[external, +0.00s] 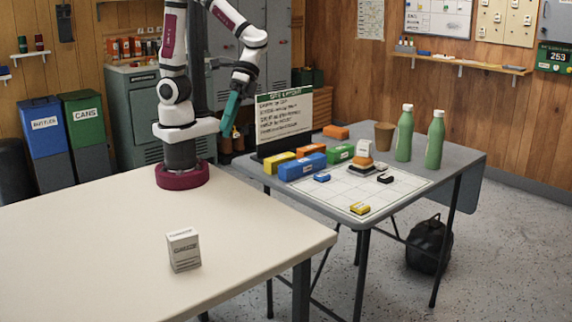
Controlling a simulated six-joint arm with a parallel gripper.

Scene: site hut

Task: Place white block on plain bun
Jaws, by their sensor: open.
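A small white block (364,147) stands on the right-hand grey table. It appears to rest on top of an orange-tan bun (360,161), which sits on a small dark and white base on the gridded white sheet. The exact contact between block and bun is too small to tell.
A white carton (184,250) stands on the cream table (90,240). Coloured boxes, including a blue one (302,166) and a green one (340,153), stand by the sign (284,122). Green bottles (404,135) and a brown cup (384,136) stand behind. Small blocks lie on the sheet (345,190).

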